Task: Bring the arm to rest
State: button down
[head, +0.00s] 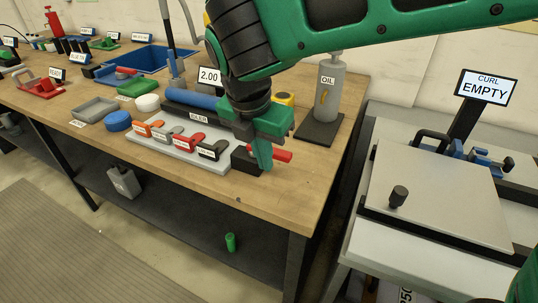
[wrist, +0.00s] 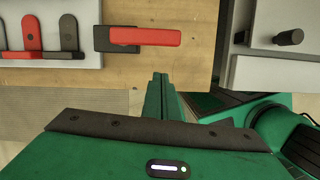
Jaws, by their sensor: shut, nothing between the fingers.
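My gripper (head: 262,158) is above the wooden bench, near its front right corner in the head view. Its green fingers are shut, with nothing between them. In the wrist view the closed fingertips (wrist: 160,78) point toward the bench edge, just below a red-handled tool on a black block (wrist: 145,36). In the head view that red handle (head: 283,156) shows just behind and right of the fingers. I cannot tell whether the fingers touch it; in the wrist view they look apart. My green arm (head: 380,30) reaches in from the upper right.
A grey board with several coloured clips (head: 170,140) lies left of my gripper. An oil bottle (head: 328,90) stands behind, right. A press with a CURL EMPTY sign (head: 486,87) is on the right. A green cylinder (head: 231,242) rests on the lower shelf. The bench's front right (head: 285,205) is bare.

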jog(key=d+v, duration=0.1)
jog(key=v, duration=0.7)
jog(key=w+d+f+m+g+h, duration=0.1)
jog(key=w+d+f+m, duration=0.1)
jog(key=d+m, duration=0.95)
jog(key=w+d+f+m, duration=0.15)
jog(key=d+m, duration=0.35)
jog(key=d, duration=1.3)
jog(key=s+d+f+m+y, duration=0.1)
jog(key=s+d+f+m, duration=0.3)
jog(key=s+d+m, duration=0.4)
jog(key=s+d+f+m+g+y, duration=0.1)
jog(key=s+d+f+m, duration=0.4)
jog(key=s+d+m, duration=0.3)
jog(key=s+m, duration=0.1)
jog(key=m, duration=0.3)
jog(key=shift+s+d+m, duration=0.3)
jog(key=shift+m, duration=0.05)
jog(key=shift+f, duration=0.1)
jog(key=shift+w+f+g, duration=0.3)
jog(key=shift+w+f, duration=0.05)
jog(key=shift+w, duration=0.4)
jog(key=shift+s+r, duration=0.1)
